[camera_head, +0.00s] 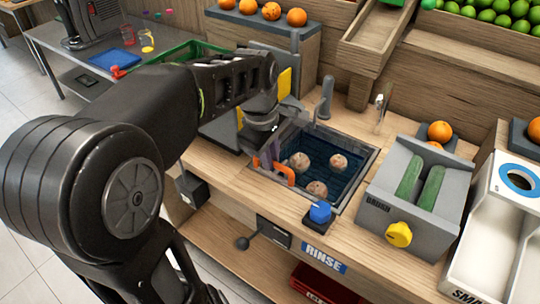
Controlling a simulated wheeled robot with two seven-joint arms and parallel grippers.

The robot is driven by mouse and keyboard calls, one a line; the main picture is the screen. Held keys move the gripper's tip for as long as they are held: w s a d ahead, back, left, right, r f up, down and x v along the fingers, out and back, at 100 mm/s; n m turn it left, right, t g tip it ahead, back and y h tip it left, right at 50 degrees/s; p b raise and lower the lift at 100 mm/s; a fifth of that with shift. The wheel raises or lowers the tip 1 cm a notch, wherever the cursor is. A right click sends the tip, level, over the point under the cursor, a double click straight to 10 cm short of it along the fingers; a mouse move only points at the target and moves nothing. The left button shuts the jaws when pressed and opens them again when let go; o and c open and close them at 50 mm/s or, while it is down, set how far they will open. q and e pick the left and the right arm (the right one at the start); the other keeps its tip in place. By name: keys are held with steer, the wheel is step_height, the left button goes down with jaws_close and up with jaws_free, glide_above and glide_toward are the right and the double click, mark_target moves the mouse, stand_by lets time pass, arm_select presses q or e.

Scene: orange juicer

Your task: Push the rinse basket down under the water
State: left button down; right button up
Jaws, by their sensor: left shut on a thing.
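The rinse basket is in the sink (347,205) of dark water, with three round, brownish-speckled fruits (317,189) in it. Its orange handle (285,173) stands at the left side of the sink. My left gripper (268,158) comes down from the upper left and is shut on the orange handle. The fingertips are partly hidden behind the wrist and handle. The basket's mesh is hard to make out, so I cannot tell how deep it sits. My right gripper is not in view.
A faucet (325,97) stands behind the sink. A blue knob (320,213) and a RINSE label (324,258) are at the front. Right of the sink is a grey brush box (425,217) with green rollers and a yellow knob (398,234). Oranges sit on a shelf behind.

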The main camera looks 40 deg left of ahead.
mark_target(271, 173)
arm_select(q)
step_height(271, 173, down, 5)
steer(key=b, duration=0.3)
steer(key=shift+s+f, duration=0.1)
steer(key=shift+f, duration=0.05)
steer(key=shift+s, duration=0.1)
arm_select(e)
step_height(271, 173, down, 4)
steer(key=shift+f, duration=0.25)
arm_select(q)
steer(key=c, duration=1.5)
jaws_free()
steer(key=shift+o, duration=0.5)
steer(key=shift+r, duration=0.3)
steer(key=shift+r, duration=0.35)
steer(key=v, duration=0.6)
steer(key=shift+r+p, duration=0.4)
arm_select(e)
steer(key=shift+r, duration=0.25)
